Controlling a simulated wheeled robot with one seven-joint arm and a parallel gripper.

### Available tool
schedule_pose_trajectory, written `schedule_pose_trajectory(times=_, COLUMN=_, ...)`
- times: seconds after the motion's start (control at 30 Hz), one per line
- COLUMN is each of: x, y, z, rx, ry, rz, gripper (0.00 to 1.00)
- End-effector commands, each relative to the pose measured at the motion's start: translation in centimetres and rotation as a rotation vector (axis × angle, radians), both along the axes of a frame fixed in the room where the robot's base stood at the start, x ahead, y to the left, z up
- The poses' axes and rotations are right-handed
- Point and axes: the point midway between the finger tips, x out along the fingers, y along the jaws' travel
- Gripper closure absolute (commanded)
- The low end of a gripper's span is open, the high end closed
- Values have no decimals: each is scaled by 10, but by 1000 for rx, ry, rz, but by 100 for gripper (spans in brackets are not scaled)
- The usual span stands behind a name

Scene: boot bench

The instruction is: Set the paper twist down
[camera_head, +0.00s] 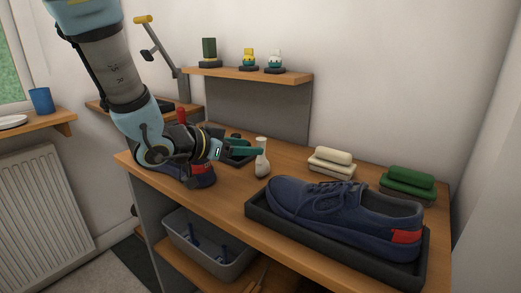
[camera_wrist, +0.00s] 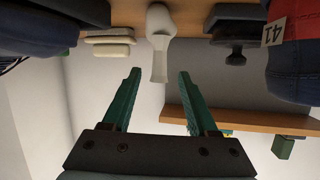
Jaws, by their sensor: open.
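The paper twist (camera_head: 262,158), white with a rounded bottom and a narrow neck, stands upright on the wooden bench top (camera_head: 290,150), left of the blue shoe. My gripper (camera_head: 254,151) is open, its green fingers at the left of the twist. In the wrist view, which is upside down, the twist (camera_wrist: 159,30) appears straight ahead. Its flared top reaches between the two open fingertips (camera_wrist: 160,72), with a visible gap to each finger. Nothing is gripped.
A blue shoe (camera_head: 335,205) lies in a black tray (camera_head: 300,243) at the right. White (camera_head: 331,160) and green (camera_head: 408,182) brushes are behind it. Another shoe (camera_head: 203,176) is partly hidden beneath my arm. A small shelf (camera_head: 290,78) hangs above; a grey bin (camera_head: 212,262) sits below.

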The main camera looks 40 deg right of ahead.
Motion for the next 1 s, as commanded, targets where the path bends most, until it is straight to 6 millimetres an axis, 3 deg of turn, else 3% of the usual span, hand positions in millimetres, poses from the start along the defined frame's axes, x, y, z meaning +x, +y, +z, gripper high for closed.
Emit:
schedule_pose_trajectory(times=0.1, x=-1, y=18, z=7, rx=-1, ry=0, rz=2, gripper=41)
schedule_pose_trajectory(times=0.3, x=-3, y=32, z=11, rx=0, ry=0, rz=-1, gripper=41)
schedule_pose_trajectory(times=1.0, x=-2, y=33, z=12, rx=0, ry=0, rz=-1, gripper=41)
